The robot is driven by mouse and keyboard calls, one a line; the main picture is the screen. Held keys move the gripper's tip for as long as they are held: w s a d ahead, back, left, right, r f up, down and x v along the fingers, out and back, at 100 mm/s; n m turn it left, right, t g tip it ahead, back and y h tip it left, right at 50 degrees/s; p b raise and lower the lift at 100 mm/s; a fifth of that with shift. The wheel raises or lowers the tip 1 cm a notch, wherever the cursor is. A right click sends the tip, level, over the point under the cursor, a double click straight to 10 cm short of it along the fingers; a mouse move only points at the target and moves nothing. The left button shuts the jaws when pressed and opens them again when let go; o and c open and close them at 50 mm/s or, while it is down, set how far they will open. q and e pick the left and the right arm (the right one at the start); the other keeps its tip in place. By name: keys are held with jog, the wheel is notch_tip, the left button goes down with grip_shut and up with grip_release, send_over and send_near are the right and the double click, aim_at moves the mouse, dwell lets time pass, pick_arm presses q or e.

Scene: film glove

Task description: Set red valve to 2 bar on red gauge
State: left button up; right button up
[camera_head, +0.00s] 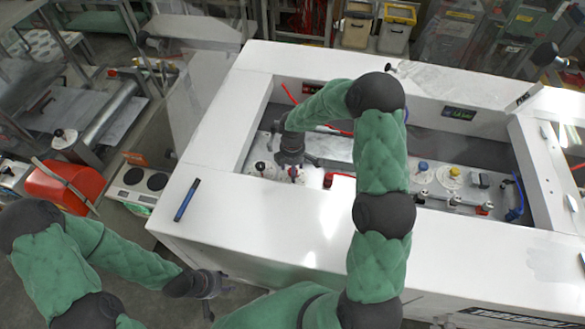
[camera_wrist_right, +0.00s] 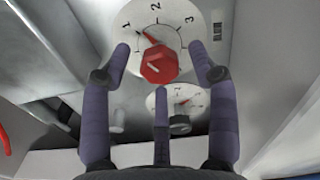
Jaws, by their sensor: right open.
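The thin red needle (camera_wrist_right: 149,38) points up-left, between 1 and 2. My right gripper (camera_wrist_right: 160,62) is open, with one finger on each side of the knob and a third below it; I see gaps between fingers and knob. In the head view my right gripper (camera_head: 291,155) is down in the white machine's recess, over the small dials. My left gripper (camera_head: 207,287) hangs outside the machine at lower left; its fingers are too small to judge.
A second dial (camera_wrist_right: 188,99) with a grey knob (camera_wrist_right: 180,124) lies just below the first. The white machine (camera_head: 225,200) has raised walls around the recess. A blue marker-like object (camera_head: 187,200) lies on its left rim. Blue and yellow knobs (camera_head: 454,172) stand right of my arm.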

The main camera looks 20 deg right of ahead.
jog(key=shift+c, duration=0.3)
jog(key=c, duration=1.1)
jog(key=shift+f+m+b, duration=0.15)
jog(key=shift+m+b, duration=0.55)
jog(key=shift+b, duration=0.2)
jog(key=m+b, duration=0.6)
jog(key=m, duration=0.1)
jog(key=shift+m+b, duration=0.3)
jog(key=shift+b, duration=0.1)
jog(key=shift+m+b, duration=0.8)
jog(key=shift+m, duration=0.6)
